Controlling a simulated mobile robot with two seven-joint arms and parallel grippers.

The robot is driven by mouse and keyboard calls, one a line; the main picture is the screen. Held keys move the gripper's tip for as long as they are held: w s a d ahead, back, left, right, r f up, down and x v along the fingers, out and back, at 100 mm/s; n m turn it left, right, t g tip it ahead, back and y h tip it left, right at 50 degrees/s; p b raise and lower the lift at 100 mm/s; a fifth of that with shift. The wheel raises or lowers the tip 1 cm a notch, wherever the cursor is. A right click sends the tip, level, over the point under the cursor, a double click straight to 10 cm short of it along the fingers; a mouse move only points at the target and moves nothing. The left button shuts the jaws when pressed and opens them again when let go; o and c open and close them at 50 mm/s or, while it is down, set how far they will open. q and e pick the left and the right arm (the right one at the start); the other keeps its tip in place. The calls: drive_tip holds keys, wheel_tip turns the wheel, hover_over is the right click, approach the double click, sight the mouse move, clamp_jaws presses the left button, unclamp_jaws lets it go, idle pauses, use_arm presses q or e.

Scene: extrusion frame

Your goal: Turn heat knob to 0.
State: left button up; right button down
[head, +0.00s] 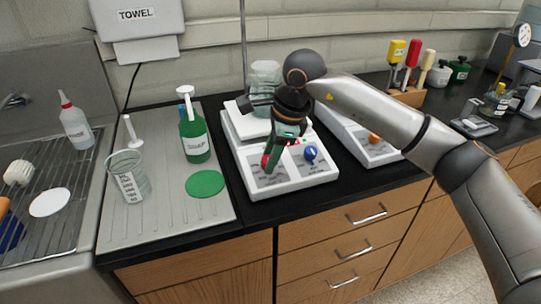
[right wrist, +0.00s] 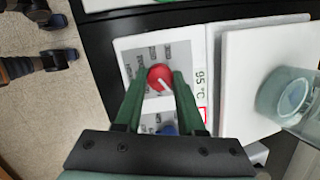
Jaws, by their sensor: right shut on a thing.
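The white hotplate (head: 313,183) stands on the black counter, with a red knob (head: 265,160) and a blue knob (head: 311,153) on its grey front panel. My right gripper (head: 270,168) reaches down to the panel and is shut on the red knob. In the right wrist view the green fingers sit on both sides of the red knob (right wrist: 160,77), whose white pointer line slants to the lower right. The display (right wrist: 200,82) reads 95 °C. The blue knob (right wrist: 168,130) is partly hidden by the gripper. The panel's small lettering is too blurred to read.
A beaker (right wrist: 288,95) stands on the hotplate's white top. A second device with an orange knob (head: 374,138) is close on the right. A green bottle (head: 194,138), a green disc (head: 205,184) and a large beaker (head: 128,178) are on the left drainboard.

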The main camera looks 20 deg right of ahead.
drive_tip(key=c, duration=0.5)
unclamp_jaws()
drive_tip(key=shift+r, duration=0.1)
drive_tip(key=v, duration=1.2)
drive_tip(key=shift+r, duration=0.2)
drive_tip(key=shift+s, duration=0.1)
